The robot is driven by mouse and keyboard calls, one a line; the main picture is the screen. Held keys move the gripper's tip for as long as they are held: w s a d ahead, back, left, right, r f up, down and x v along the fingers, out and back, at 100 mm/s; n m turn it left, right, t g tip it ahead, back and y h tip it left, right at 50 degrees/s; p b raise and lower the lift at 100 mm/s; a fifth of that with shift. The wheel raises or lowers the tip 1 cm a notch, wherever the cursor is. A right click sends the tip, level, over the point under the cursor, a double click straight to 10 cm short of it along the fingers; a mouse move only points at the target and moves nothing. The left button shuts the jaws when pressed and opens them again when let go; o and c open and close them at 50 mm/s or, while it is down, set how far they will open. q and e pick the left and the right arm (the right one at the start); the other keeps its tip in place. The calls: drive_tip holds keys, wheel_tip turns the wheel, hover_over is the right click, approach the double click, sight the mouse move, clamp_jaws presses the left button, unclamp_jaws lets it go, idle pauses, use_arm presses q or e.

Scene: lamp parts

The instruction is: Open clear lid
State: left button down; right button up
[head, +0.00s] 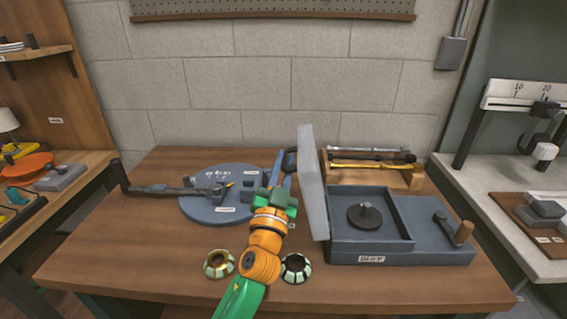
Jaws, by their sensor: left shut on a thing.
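The clear lid (313,185) is a pale, see-through panel standing nearly upright at the left edge of the blue-grey box (341,248). The box is open at the top, and a dark round part with a knob (366,215) sits inside it. My left gripper (284,162) is at the lid's left side. Its blue fingers are shut at a small dark piece beside the lid, which looks like the lid's handle. The fingers partly hide the exact contact. My right gripper is not in view.
A round blue plate (205,206) with a dark jointed tool lies to the left. Two small ring-shaped parts (219,264) (296,268) stand at the table's front. A wooden rack (400,178) with rods is behind the box. A wooden-handled crank (462,234) sits on the box's right.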

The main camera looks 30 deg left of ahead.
sight(291, 171)
use_arm(q)
drive_tip(key=w+d+r+m+h+p, duration=0.1)
drive_tip(key=d+r+m+p, duration=0.1)
drive_tip(key=shift+w+d+r+m+p, duration=0.1)
drive_tip(key=shift+w+d+m+p, duration=0.1)
drive_tip(key=shift+m+p, duration=0.2)
drive_tip(key=shift+h, duration=0.3)
drive_tip(key=c, duration=1.2)
unclamp_jaws()
drive_tip(key=shift+a+f, duration=0.1)
drive_tip(key=shift+f, duration=0.1)
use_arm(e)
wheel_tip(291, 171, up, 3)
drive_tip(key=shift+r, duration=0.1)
use_arm(q)
drive_tip(key=shift+o, duration=0.2)
drive_tip(key=b+v, duration=0.2)
drive_tip(key=v, duration=0.5)
drive_tip(key=shift+s+b, duration=0.1)
drive_tip(key=shift+b, duration=0.3)
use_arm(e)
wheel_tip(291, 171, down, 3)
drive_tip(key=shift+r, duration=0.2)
use_arm(q)
drive_tip(key=shift+f, duration=0.1)
